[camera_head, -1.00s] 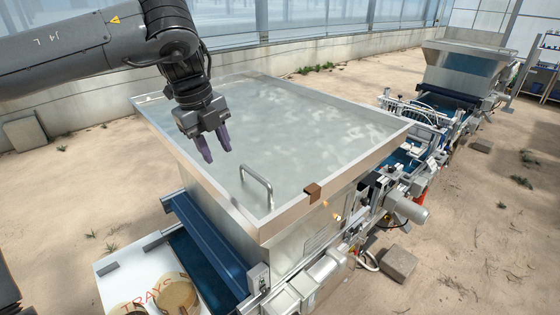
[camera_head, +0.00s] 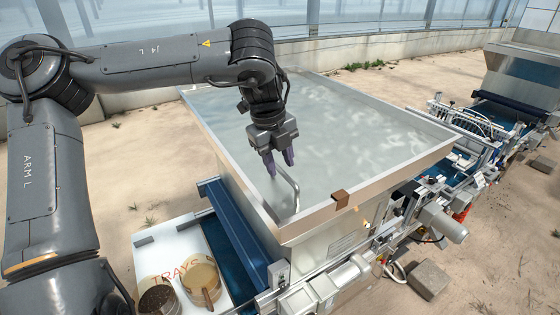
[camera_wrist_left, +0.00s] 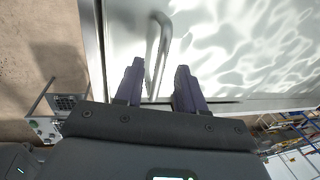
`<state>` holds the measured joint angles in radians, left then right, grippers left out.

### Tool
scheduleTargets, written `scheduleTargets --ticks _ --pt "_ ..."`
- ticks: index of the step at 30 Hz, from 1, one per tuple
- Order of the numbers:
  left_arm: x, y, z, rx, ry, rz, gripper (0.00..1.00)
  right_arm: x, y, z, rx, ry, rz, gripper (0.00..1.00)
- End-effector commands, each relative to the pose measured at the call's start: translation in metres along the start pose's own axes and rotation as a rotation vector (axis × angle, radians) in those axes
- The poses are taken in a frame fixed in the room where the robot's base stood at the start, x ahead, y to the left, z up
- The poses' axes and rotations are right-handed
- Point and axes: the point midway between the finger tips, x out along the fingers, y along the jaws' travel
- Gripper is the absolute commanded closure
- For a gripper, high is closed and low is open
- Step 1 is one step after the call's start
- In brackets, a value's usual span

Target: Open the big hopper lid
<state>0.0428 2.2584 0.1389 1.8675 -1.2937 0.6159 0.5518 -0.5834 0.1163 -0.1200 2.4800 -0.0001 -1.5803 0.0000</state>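The big hopper lid (camera_head: 360,130) is a broad pale grey metal sheet lying flat and closed on the hopper (camera_head: 330,240). A bent metal bar handle (camera_head: 295,200) stands on it near the front left edge. My left gripper (camera_head: 279,166) points down over the lid at the far end of the handle, and its purple fingers are apart. In the left wrist view the handle (camera_wrist_left: 156,55) lies in line with the gap of the open fingers (camera_wrist_left: 158,88). Contact with the handle cannot be made out. My right gripper is not in view.
A brown latch-like block (camera_head: 341,198) sits on the hopper's front rim. A white tray table (camera_head: 165,248) with round pots stands at the lower left. A conveyor line (camera_head: 470,125) runs to another hopper (camera_head: 525,75) at the right.

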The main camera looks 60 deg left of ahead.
Motion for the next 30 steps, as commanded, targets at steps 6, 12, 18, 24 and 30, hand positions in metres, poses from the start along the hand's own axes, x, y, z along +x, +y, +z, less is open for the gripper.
scheduleTargets --ticks 6,12,18,24,30 --pt "0.0109 0.0003 -0.0005 0.000 0.001 0.000 0.61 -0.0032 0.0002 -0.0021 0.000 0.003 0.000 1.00" --pt "0.0119 0.0002 -0.0005 0.000 0.001 0.000 0.61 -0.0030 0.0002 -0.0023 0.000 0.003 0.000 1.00" --pt "0.0118 0.0002 -0.0004 0.000 0.001 0.000 0.81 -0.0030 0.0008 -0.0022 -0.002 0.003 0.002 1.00" --pt "0.0116 0.0002 -0.0004 0.000 0.001 0.000 1.00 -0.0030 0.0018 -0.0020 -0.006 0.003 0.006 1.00" --pt "0.0115 0.0002 -0.0004 0.000 0.001 0.000 1.00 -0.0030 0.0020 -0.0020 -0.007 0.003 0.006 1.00"
